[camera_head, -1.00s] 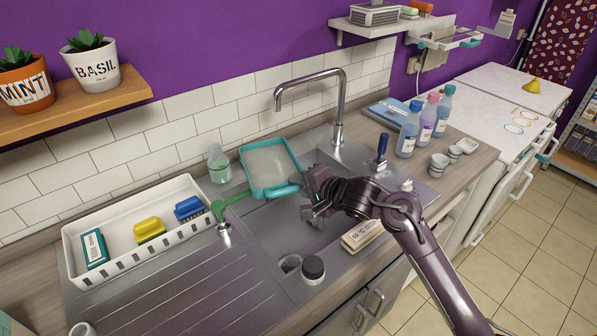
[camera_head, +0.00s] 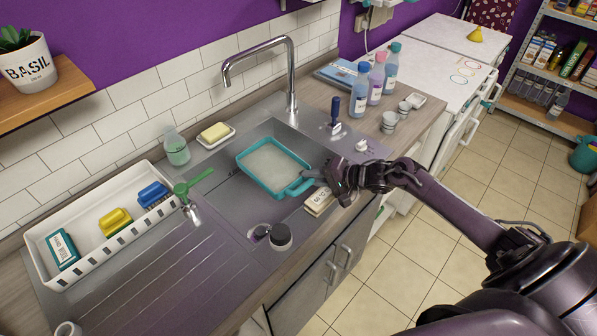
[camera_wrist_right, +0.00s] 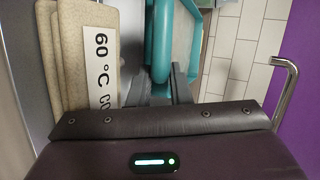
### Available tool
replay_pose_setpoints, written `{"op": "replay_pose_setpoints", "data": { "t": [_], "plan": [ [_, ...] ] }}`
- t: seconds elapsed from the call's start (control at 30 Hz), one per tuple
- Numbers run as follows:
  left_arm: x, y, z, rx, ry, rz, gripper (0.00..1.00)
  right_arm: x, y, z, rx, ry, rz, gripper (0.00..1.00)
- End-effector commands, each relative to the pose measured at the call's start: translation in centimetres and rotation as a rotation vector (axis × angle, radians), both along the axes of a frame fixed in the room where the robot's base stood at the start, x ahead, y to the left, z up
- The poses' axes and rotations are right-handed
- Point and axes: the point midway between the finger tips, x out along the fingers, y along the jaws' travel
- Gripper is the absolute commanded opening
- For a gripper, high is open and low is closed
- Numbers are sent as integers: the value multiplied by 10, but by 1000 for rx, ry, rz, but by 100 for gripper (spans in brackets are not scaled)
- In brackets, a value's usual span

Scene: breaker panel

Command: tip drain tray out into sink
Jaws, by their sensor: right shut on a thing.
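The drain tray (camera_head: 273,164) is teal-rimmed with a pale, greyish inside. In the head view it is over the sink (camera_head: 232,200), close to level. My right gripper (camera_head: 318,178) is shut on the tray's handle at its right front corner. In the right wrist view the teal tray (camera_wrist_right: 160,45) runs up from between the fingers. The contents of the tray look pale and flat; I cannot tell whether they are liquid. My left gripper is not in view.
The tap (camera_head: 290,75) rises behind the tray. A soap dish (camera_head: 216,137), a green bottle (camera_head: 176,148) and a white rack (camera_head: 100,222) are to the left.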

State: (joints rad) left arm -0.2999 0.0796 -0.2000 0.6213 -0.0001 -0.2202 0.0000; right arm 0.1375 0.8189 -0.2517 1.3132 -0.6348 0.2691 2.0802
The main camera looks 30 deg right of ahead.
Motion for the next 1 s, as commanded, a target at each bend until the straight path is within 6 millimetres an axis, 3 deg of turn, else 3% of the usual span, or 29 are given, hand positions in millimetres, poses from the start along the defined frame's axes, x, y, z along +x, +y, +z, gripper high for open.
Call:
{"op": "replay_pose_setpoints", "data": {
  "t": [0.2, 0.6, 1.0],
  "plan": [
    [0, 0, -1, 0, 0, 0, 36, -4, -12, -3, 1, -7, 7, 0],
    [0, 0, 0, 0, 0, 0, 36, -4, -12, -3, 2, -7, 7, 0],
    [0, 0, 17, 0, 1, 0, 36, -5, -13, 3, -16, -3, 2, 0]
  ]
}}
